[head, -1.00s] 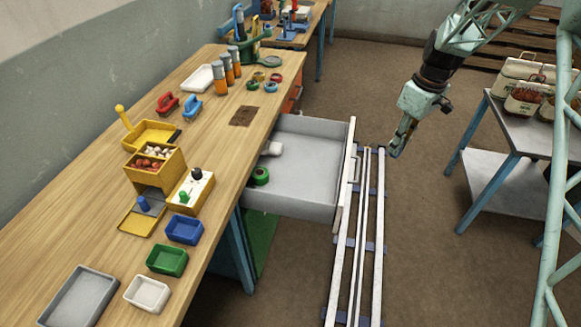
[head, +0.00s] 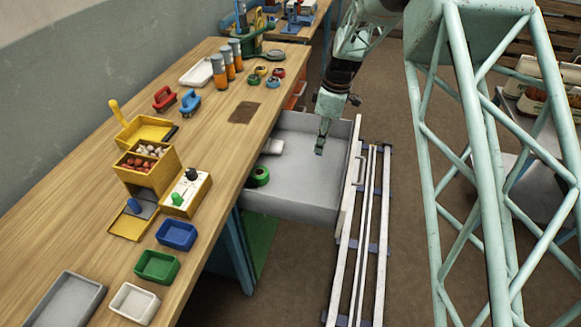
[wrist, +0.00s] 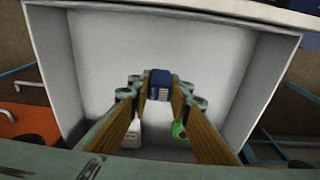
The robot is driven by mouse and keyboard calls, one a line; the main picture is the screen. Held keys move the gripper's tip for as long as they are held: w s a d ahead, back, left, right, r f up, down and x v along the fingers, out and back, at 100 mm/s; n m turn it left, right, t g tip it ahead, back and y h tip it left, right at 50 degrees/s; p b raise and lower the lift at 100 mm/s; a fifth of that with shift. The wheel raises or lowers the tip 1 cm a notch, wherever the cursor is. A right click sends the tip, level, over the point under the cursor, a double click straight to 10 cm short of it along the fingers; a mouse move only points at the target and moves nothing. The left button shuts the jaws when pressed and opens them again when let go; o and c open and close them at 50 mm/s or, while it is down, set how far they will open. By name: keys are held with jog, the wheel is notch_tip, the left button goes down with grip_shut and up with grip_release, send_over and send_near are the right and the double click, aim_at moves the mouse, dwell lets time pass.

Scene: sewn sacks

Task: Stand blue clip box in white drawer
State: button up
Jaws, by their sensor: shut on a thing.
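The white drawer (head: 300,205) is pulled out from the workbench, and its pale floor and walls also fill the wrist view (wrist: 85,60). My gripper (head: 320,148) points down over the drawer, toward its right side. In the wrist view its fingers (wrist: 159,92) are shut on the blue clip box (wrist: 160,78), a small dark blue block with a pale patch. In the head view the box cannot be made out. Whether it touches the drawer floor is not clear.
A green roll (head: 260,176) and a white object (head: 273,147) lie at the drawer's bench side; the rest of its floor is clear. The workbench (head: 75,180) carries trays, clips and bottles. Floor rails (head: 370,220) run beside the drawer front.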

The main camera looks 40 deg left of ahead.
jog(key=shift+s+a+f, duration=0.25)
jog(key=shift+s+a, duration=0.1)
jog(key=shift+a, duration=0.25)
jog(key=shift+f, duration=0.1)
jog(key=b, duration=0.1)
send_over(313, 172)
jog(key=shift+w+d+f, duration=0.1)
jog(key=shift+f, duration=1.4)
jog(key=shift+w+d+f, duration=0.1)
jog(key=shift+f, duration=1.4)
jog(key=shift+f+b, duration=0.5)
jog(key=shift+f, duration=1.4)
jog(key=shift+f, duration=0.15)
jog(key=o, duration=0.8)
